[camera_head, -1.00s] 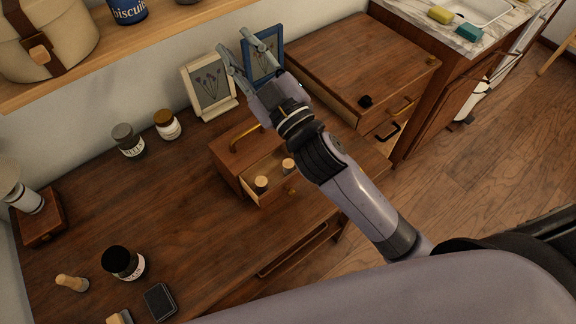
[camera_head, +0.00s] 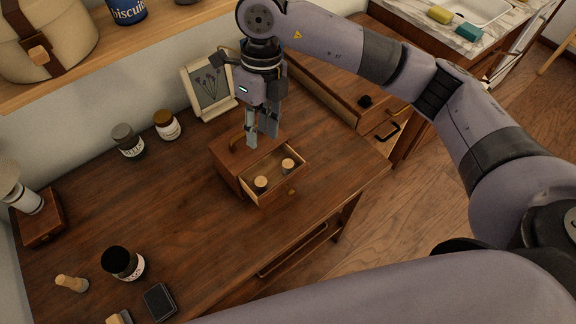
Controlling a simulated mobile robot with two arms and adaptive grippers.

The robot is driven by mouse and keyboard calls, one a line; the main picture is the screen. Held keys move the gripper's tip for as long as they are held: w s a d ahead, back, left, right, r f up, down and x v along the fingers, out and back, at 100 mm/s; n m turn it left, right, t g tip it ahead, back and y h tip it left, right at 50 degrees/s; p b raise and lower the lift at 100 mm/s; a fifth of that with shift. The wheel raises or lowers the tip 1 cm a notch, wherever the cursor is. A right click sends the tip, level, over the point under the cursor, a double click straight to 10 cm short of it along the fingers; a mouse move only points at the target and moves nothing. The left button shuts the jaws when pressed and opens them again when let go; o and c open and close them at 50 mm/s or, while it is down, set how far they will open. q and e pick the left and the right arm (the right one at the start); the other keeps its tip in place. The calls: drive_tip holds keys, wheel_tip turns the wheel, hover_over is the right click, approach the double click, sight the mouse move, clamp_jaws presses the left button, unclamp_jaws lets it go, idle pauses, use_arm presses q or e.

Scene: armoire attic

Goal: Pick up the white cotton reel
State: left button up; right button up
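A small wooden box (camera_head: 230,166) stands on the table with its drawer (camera_head: 270,199) pulled open. Two small reels with pale tops are in the drawer. The front-left reel (camera_head: 261,185) has a dark side, and the other reel (camera_head: 288,165) sits to its right, further back. I cannot tell for sure which one is white. My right gripper (camera_head: 260,139) points down above the back of the box, behind the reels. Its two fingers are apart with nothing between them. They partly hide the box's top and handle. My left gripper is not in view.
A framed picture (camera_head: 208,88) stands behind my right gripper. Two jars, one grey-lidded (camera_head: 127,141) and one brown-lidded (camera_head: 167,125), stand left of it. A larger wooden box (camera_head: 325,92) is at right. The table's middle left is clear.

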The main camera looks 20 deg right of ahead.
drive_tip(key=r+h, duration=0.1)
drive_tip(key=h, duration=0.1)
hover_over(288, 163)
drive_tip(key=w+a, duration=0.1)
drive_tip(key=shift+m, duration=0.4)
drive_tip(key=f+p, duration=0.1)
drive_tip(key=f, duration=0.3)
drive_tip(key=f+p, duration=0.1)
drive_tip(key=f, duration=0.2)
drive_tip(key=s+f+p, duration=0.1)
drive_tip(key=f, duration=0.3)
drive_tip(key=shift+d+f, duration=0.3)
drive_tip(key=shift+f, duration=0.05)
wheel_tip(288, 163, down, 5)
drive_tip(key=shift+s+d+r+p, duration=0.1)
drive_tip(key=shift+d+p, duration=0.05)
drive_tip(key=shift+p, duration=1.05)
drive_tip(key=shift+f, duration=0.3)
drive_tip(key=shift+c, duration=0.5)
drive_tip(key=c, duration=0.3)
drive_tip(key=shift+r, duration=0.1)
drive_tip(key=shift+c, duration=0.2)
